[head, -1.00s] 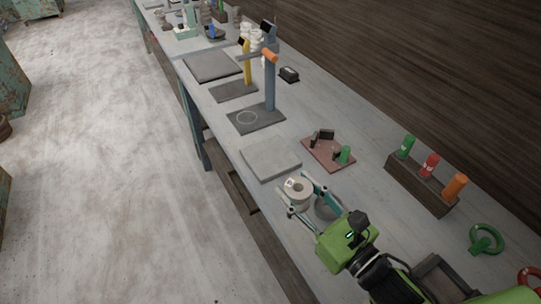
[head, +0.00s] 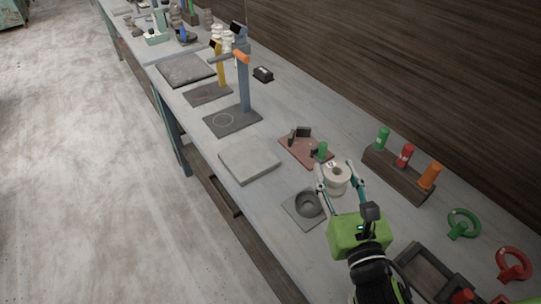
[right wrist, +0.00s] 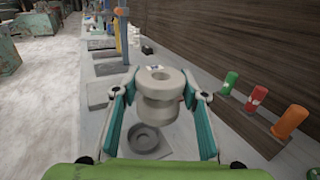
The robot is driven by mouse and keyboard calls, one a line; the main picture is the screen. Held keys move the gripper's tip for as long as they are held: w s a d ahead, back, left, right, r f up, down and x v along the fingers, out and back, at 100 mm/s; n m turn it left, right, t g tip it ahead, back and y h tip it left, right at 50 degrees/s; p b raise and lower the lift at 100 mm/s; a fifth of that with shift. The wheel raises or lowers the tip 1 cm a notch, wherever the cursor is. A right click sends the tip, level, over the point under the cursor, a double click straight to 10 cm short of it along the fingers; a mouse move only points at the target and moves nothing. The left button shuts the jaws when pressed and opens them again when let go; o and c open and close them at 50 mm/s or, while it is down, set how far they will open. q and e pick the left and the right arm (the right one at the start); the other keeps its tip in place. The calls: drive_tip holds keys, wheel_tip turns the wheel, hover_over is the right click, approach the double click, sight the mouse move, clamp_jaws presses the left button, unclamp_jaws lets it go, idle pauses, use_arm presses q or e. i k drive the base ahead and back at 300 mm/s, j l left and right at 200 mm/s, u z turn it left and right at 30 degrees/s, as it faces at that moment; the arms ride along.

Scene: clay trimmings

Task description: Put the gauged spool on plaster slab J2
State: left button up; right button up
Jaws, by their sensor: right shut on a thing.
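The gauged spool (head: 336,178) is a pale beige, waisted spool with a hole in its top and a small tag. My right gripper (head: 342,182) is shut on it, one finger on each side, and holds it upright above the bench. It also shows in the right wrist view (right wrist: 160,92) between the teal fingers. The pale grey square slab (head: 250,160) lies bare on the bench, left of and beyond the spool; I take it for plaster slab J2, but I read no marking. My left gripper is not in view.
A grey plate with an empty round cup (head: 308,204) is beside the gripper. Beyond it are a reddish board with small parts (head: 306,149) and a blue post on a dark base (head: 243,90). A wooden rack with coloured cylinders (head: 400,172) stands by the wall.

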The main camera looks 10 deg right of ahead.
sight(249, 157)
drive_tip(key=i+j+z, duration=0.15)
drive_tip(key=z, duration=0.2)
drive_tip(key=i+j+z, duration=0.15)
drive_tip(key=j+z, duration=0.2)
drive_tip(key=i+j+z, duration=0.1)
drive_tip(key=j+z, duration=0.6)
drive_tip(key=j, duration=0.9)
drive_tip(key=i+j+z, duration=0.15)
drive_tip(key=j, duration=0.7)
